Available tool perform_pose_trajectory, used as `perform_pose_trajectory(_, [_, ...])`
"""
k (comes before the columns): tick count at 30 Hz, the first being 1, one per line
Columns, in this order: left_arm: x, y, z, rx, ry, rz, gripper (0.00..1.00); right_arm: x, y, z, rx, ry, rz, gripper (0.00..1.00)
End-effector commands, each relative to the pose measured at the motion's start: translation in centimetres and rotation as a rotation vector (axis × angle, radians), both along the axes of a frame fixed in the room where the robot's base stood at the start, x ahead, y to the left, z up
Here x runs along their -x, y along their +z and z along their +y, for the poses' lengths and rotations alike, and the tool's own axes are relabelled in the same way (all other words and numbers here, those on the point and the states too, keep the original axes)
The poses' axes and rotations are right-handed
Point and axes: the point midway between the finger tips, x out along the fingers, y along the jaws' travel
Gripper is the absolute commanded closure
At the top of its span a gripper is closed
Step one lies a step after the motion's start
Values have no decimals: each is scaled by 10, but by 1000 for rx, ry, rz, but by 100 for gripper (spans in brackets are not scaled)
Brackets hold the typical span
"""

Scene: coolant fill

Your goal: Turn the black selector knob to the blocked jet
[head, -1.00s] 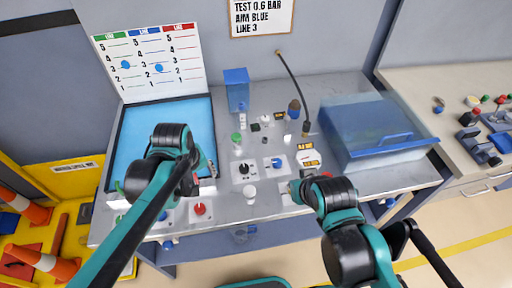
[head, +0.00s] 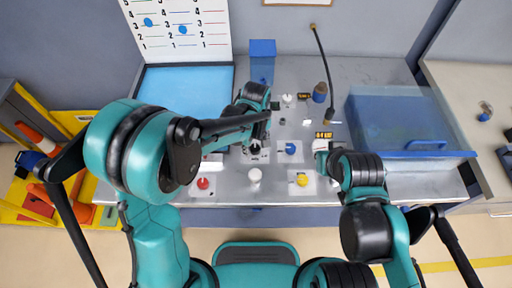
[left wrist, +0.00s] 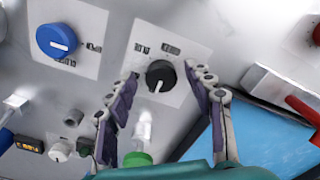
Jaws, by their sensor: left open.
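The black selector knob (left wrist: 160,77) sits on a white plate with two small dark labels above it in the left wrist view; its white pointer line points down and slightly left there. It also shows in the head view (head: 254,150), partly covered by my left gripper (head: 257,138). In the left wrist view, the left gripper (left wrist: 161,75) is open, with one finger on each side of the knob and visible gaps to it. My right gripper (head: 322,149) is small and partly hidden by its arm; its jaws cannot be made out. I cannot tell which jet is blocked.
A blue knob (head: 290,148), red knob (head: 203,183), yellow knob (head: 301,179) and white knob (head: 254,175) stand around the selector. A blue tray (head: 222,75) lies left. A transparent blue bin (head: 395,125) stands right. A green-capped part (left wrist: 138,159) is near the left fingers.

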Motion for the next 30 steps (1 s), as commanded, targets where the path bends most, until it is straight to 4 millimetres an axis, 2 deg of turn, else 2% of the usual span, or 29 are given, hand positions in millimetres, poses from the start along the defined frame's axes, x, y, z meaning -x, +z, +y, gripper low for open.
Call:
perform_pose_trajectory(3, [0, -6, 0, 0, 0, 0, 47, 0, -2, 0, 0, 0, 0, 100])
perform_pose_trajectory(10, [0, -6, 0, 0, 0, 0, 47, 0, -1, 0, 0, 0, 0, 100])
perform_pose_trajectory(11, [0, -6, 0, 0, 0, 0, 52, 0, -1, 0, 0, 0, 0, 100])
perform_pose_trajectory(16, [0, -6, 0, 0, 0, 0, 97, 0, -1, 0, 0, 0, 0, 100])
perform_pose_trajectory(30, [0, -6, 0, 1, -78, -1, 97, 0, -3, 0, 0, 0, 0, 100])
